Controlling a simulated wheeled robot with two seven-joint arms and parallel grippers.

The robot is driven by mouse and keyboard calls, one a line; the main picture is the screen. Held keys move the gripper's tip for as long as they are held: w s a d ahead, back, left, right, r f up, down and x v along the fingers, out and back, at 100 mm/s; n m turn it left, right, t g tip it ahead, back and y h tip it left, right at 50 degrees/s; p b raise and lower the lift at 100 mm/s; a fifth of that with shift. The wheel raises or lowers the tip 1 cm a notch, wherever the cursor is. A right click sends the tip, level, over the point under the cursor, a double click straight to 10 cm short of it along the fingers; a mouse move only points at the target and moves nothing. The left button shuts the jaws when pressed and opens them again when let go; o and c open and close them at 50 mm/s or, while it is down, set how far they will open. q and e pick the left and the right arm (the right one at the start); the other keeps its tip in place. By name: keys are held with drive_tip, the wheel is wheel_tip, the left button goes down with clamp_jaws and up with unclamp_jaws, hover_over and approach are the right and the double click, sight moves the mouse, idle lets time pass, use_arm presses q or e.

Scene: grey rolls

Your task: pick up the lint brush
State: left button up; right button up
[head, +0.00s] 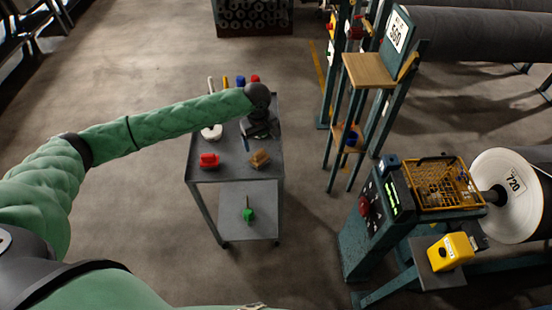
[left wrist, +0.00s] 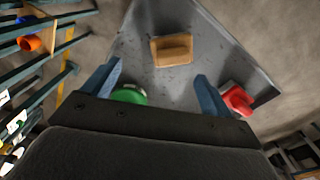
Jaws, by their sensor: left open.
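A small brown block-like brush (head: 260,159), which looks like the lint brush, lies on the grey cart's top (head: 232,174) near its front right. In the left wrist view the brush (left wrist: 171,49) is a tan block beyond my fingertips, apart from them. My left gripper (head: 258,138) reaches over the right side of the cart, behind the brush in the head view. In the left wrist view its two blue fingers (left wrist: 156,82) stand wide apart with nothing gripped. A green round thing (left wrist: 130,94) shows low between the fingers; the head view hides it. My right gripper is not in view.
A red item (head: 209,160) lies left of the brush, and a white item (head: 212,132) behind it. Several tools stand along the cart's back edge. A green item (head: 247,214) is on the lower shelf. A teal stand (head: 378,115) and a machine (head: 385,215) are to the right.

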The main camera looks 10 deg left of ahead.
sight(258, 152)
use_arm(q)
drive_tip(key=n, duration=0.1)
drive_tip(key=s+a+n, duration=0.1)
drive_tip(key=shift+a+n+g, duration=0.15)
drive_tip(key=shift+n+g, duration=0.15)
drive_tip(key=shift+n, duration=0.6)
drive_tip(key=shift+w+d+f+n, duration=0.1)
drive_tip(key=shift+d+n, duration=0.15)
drive_tip(key=shift+n, duration=0.15)
drive_tip(key=shift+a+f+p, duration=0.2)
drive_tip(key=shift+f+p, duration=0.3)
drive_tip(key=shift+f, duration=0.8)
drive_tip(key=shift+s+f+p, duration=0.15)
drive_tip(key=shift+f+p, duration=0.5)
drive_tip(key=shift+f, duration=0.65)
drive_tip(key=shift+s+f+p, duration=0.1)
drive_tip(key=shift+f+p, duration=0.5)
drive_tip(key=shift+f, duration=0.65)
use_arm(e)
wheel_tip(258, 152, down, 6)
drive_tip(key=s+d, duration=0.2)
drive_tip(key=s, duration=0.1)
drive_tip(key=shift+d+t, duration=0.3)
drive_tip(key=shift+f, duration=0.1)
use_arm(q)
drive_tip(key=c, duration=0.9)
drive_tip(key=shift+c, duration=1.1)
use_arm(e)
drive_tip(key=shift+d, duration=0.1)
